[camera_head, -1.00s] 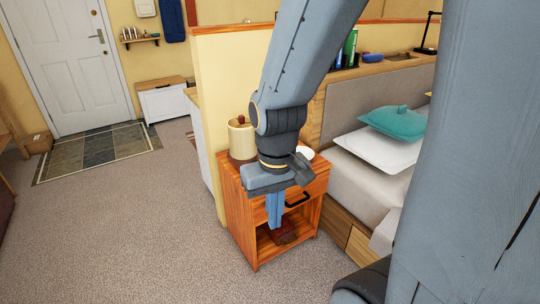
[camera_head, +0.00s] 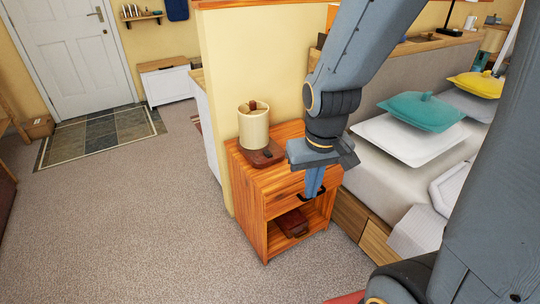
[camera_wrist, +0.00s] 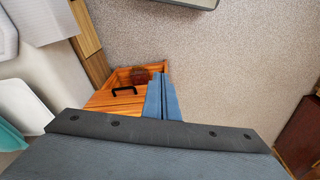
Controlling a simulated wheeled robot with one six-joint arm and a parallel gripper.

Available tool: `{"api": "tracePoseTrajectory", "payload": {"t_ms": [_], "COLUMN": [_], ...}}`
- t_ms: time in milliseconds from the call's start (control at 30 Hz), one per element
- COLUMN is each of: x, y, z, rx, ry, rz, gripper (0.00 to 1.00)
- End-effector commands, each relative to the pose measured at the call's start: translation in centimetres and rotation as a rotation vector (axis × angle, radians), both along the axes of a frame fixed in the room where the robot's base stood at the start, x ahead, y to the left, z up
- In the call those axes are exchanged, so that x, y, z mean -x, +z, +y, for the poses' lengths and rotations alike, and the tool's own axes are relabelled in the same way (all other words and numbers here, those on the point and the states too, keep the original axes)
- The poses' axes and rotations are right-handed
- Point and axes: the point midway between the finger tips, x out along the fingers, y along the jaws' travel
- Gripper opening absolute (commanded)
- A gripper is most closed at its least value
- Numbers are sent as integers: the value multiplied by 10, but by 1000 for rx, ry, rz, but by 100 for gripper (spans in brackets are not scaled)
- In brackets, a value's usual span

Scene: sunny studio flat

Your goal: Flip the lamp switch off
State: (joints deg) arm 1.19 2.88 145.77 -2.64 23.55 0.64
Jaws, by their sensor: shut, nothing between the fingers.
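The lamp (camera_head: 254,126) has a cream cylindrical shade and a dark reddish-brown base. It stands upright on top of the wooden nightstand (camera_head: 252,218), near the wall. A small dark spot on the base, facing right, looks like the switch (camera_head: 267,153). My gripper (camera_head: 313,194) points down at the front right of the nightstand, in front of its drawer and apart from the lamp. Its blue fingers are together and hold nothing. In the wrist view the gripper (camera_wrist: 162,80) shows beside the nightstand's front; the lamp is not visible there.
A dark red-brown object (camera_head: 291,223) lies in the nightstand's open lower shelf. The drawer has a black handle (camera_head: 313,194). The bed (camera_head: 385,180) with teal, white and yellow cushions stands to the right. Carpet (camera_head: 150,220) is clear to the left.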

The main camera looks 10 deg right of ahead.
Motion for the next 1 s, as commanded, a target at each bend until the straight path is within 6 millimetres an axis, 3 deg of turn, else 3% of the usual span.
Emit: {"api": "tracePoseTrajectory", "payload": {"t_ms": [33, 200, 500, 700, 833, 1000], "x": [-22, -107, -235, -293, -315, -327], "y": [-23, -72, -129, -154, -162, -165], "z": [-7, -29, -45, -41, -37, -32], "rx": [10, 36, 6, -72, -136, -202], "ry": [3, 36, 132, 200, 237, 266], "rz": [-48, -284, -703, -972, -1120, -1247], "gripper": [0, 0, 0, 0, 0, 0]}}
